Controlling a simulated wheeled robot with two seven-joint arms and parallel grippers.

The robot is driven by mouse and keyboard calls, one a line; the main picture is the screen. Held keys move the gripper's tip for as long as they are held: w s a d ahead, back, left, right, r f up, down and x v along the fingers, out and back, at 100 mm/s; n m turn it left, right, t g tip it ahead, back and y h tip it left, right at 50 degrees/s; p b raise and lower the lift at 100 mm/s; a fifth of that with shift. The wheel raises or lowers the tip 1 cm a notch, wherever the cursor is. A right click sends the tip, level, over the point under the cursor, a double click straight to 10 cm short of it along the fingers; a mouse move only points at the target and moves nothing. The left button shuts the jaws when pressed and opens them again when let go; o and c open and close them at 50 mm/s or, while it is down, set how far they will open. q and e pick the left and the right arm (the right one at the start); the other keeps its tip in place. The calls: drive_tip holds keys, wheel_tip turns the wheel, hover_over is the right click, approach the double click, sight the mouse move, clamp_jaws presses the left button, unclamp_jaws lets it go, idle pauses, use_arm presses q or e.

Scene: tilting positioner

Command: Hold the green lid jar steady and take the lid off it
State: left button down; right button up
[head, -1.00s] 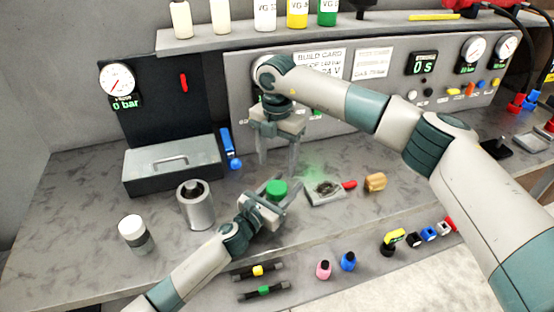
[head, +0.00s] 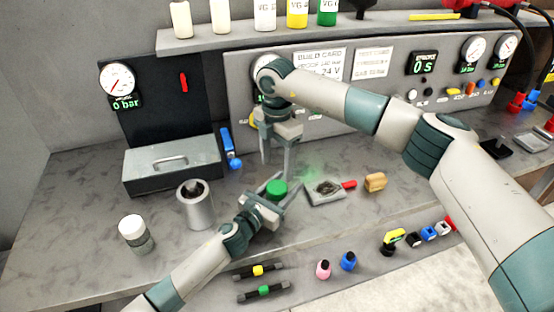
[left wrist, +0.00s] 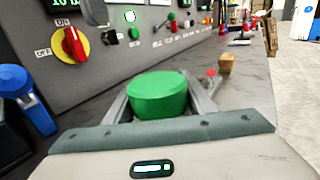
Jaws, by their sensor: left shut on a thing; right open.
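The green lid (head: 277,187) sits on its jar, which stands upright on the bench. My left gripper (head: 277,194) is shut on the jar just below the lid. The green lid (left wrist: 157,95) also shows large between the fingers in the left wrist view, and it hides most of the jar body. My right gripper (head: 277,165) is open and empty, pointing down just above and behind the lid. Its fingers do not appear to touch the lid.
A white-lidded jar (head: 133,229) and a grey metal cylinder (head: 197,211) stand to the left. A grey box (head: 172,172) is behind them. A small plate with a red handle (head: 348,184) and a tan block (head: 375,182) lie to the right.

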sight(277, 186)
drive_tip(key=shift+f, duration=3.55)
drive_tip(key=shift+c, duration=0.7)
drive_tip(key=c, duration=1)
